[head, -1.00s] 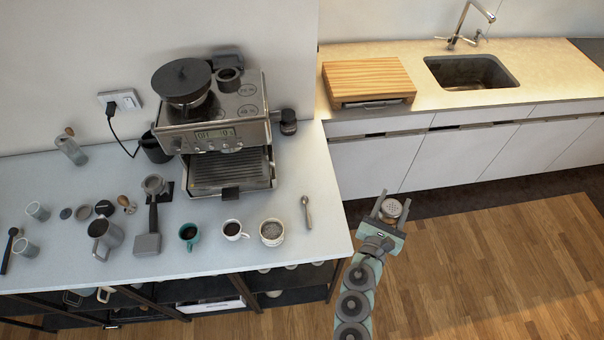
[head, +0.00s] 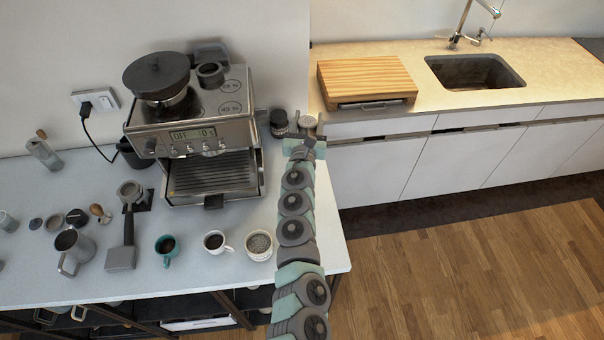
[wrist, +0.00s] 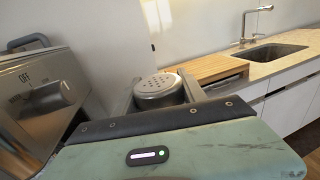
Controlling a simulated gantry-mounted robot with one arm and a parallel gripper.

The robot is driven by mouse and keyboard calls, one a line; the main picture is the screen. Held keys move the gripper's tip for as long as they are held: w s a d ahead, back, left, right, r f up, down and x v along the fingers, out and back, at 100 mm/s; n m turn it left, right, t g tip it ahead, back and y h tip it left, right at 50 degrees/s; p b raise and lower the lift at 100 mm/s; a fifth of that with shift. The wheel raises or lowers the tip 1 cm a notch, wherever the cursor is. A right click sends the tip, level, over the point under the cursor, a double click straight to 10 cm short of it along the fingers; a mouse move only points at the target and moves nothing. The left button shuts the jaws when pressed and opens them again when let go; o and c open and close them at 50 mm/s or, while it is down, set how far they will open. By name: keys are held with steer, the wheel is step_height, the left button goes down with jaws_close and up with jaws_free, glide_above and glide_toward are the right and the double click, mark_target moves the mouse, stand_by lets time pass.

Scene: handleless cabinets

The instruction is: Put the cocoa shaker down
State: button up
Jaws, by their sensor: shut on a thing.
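The cocoa shaker (head: 307,122) is a small silver can with a perforated top. It is between the fingers of my gripper (head: 307,130), which is shut on it. In the head view they are at the back right of the white counter (head: 90,280), right of the espresso machine and beside a dark jar (head: 279,122). In the wrist view the shaker (wrist: 160,88) looks upright between the two fingers, its holed lid facing up. Its base is hidden, so I cannot tell whether it touches the counter.
The espresso machine (head: 205,140) stands close on the left. A green cup (head: 166,247), a white cup (head: 216,243) and another cup (head: 259,244) stand near the counter's front. My arm covers the counter's right side.

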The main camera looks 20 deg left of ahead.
step_height(320, 180, down, 19)
steer(key=b, duration=1.3)
steer(key=shift+r, duration=0.1)
steer(key=o, duration=1.5)
steer(key=shift+d, duration=0.1)
steer(key=shift+r, duration=0.15)
steer(key=p+v, duration=0.5)
steer(key=v, duration=0.7)
steer(key=shift+p, duration=0.4)
